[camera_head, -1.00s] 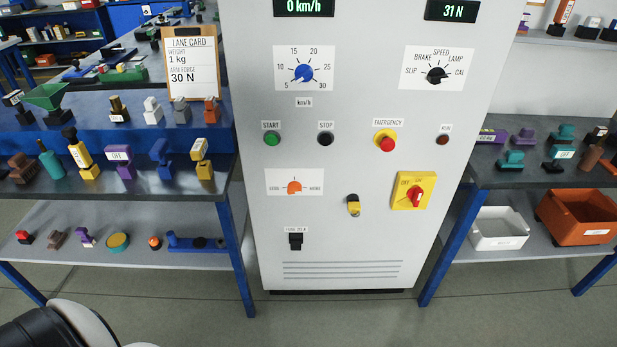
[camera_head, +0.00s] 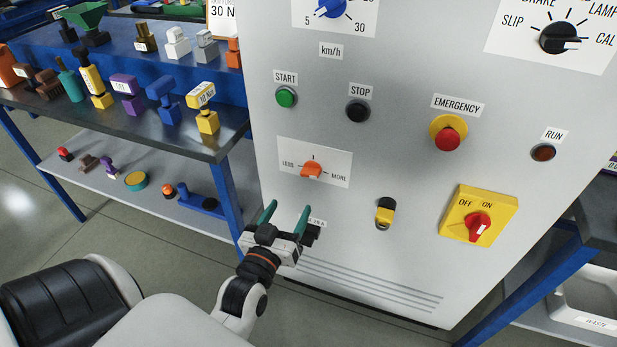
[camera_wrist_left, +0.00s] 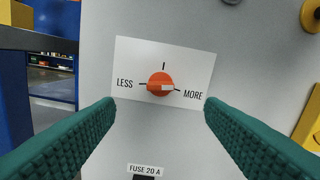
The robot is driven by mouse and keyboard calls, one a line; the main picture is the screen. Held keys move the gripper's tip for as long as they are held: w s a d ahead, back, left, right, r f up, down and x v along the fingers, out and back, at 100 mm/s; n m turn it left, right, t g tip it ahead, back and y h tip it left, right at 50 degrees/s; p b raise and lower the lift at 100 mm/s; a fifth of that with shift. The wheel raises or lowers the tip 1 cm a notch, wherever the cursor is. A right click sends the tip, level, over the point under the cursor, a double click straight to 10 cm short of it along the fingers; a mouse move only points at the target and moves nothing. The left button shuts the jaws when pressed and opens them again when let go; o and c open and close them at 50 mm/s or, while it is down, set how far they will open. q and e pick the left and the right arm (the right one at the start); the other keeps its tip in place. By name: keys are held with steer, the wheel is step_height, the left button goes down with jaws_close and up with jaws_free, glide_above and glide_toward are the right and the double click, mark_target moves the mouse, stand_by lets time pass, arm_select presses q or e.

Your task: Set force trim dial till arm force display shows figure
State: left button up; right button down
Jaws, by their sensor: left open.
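The force trim dial (camera_head: 312,171) is an orange knob on a white plate marked LESS and MORE, on the front of the grey cabinet. In the left wrist view the dial (camera_wrist_left: 161,84) is ahead of the fingers, and its pale mark points right, toward MORE. My left gripper (camera_head: 285,216) is open and empty, its green fingers just below the dial plate and apart from the knob. The arm force display is outside the current views. The lane card (camera_head: 221,13) is cut off at the top, with "30 N" partly visible. My right gripper is not seen.
The START button (camera_head: 286,97), STOP button (camera_head: 357,110), red emergency button (camera_head: 447,139) and yellow OFF/ON switch (camera_head: 478,215) surround the dial area. A yellow-and-black key-like part (camera_head: 384,213) sticks out to the right. A shelf of stamps and tools (camera_head: 150,160) stands at left.

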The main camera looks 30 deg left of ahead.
mark_target(308, 175)
arm_select(q)
steer(key=x, duration=1.1)
steer(key=shift+w+b, duration=0.1)
steer(key=shift+b, duration=0.25)
steer(key=shift+d, duration=0.1)
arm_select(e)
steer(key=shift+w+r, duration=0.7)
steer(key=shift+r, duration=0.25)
arm_select(q)
steer(key=c, duration=0.9)
steer(key=shift+c, duration=0.4)
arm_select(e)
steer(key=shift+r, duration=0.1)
arm_select(q)
steer(key=n+p, duration=0.2)
steer(key=p, duration=0.1)
steer(key=shift+n, duration=0.4)
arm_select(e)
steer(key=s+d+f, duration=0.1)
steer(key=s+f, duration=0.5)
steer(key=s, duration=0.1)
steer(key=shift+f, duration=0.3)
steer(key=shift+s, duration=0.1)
